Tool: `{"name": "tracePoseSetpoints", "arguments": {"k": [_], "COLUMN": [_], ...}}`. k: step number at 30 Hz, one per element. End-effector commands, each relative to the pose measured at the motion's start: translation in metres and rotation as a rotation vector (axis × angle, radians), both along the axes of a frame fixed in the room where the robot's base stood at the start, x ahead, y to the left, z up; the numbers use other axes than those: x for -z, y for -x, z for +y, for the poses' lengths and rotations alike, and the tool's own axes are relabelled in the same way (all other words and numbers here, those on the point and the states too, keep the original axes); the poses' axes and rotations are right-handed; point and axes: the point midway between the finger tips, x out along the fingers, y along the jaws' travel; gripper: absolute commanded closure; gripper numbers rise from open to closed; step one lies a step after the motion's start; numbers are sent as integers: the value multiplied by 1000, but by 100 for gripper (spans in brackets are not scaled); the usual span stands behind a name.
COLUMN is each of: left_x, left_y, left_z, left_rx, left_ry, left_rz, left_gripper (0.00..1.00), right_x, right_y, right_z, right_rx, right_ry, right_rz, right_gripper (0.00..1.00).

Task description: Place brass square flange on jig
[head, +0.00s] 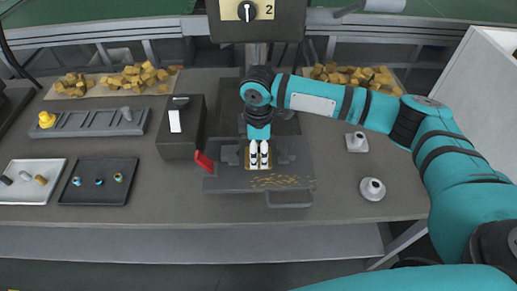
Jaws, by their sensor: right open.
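My right gripper (258,163) points down over the grey jig (223,184) at the middle of the bench, its two white-tipped fingers slightly apart. A brass-coloured square piece, apparently the brass square flange (247,160), shows around and behind the fingertips on the jig. The fingers hide much of it, and I cannot tell whether they touch it or whether it sits flat. My left gripper is not in view.
Brass chips (277,182) lie on the jig's front part, near its handle (290,204). A red lever (203,160) stands at its left. Two pale flanged parts (356,142) (372,189) stand to the right. Trays (97,199) and a dark block (181,148) are left.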

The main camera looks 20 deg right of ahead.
Motion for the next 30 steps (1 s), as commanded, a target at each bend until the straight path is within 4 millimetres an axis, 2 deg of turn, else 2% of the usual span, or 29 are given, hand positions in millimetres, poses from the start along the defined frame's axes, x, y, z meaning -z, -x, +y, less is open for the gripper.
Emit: {"name": "tracePoseSetpoints", "arguments": {"k": [5, 15, 21, 24, 30], "left_x": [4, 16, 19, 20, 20], "left_y": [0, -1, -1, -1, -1], "left_z": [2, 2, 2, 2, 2], "left_rx": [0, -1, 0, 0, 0], "left_ry": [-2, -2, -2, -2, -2], "left_rz": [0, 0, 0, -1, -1], "left_gripper": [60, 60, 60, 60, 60], "right_x": [-12, -82, -112, -120, -123], "right_y": [-1, -1, -1, 0, 0], "right_z": [0, 1, 0, 1, 0], "right_rx": [1, 0, 1, 0, 0], "right_ry": [0, -2, -1, -2, 0], "right_rz": [-2, -5, -1, -1, 1], "right_gripper": [39, 39, 39, 39, 39]}}
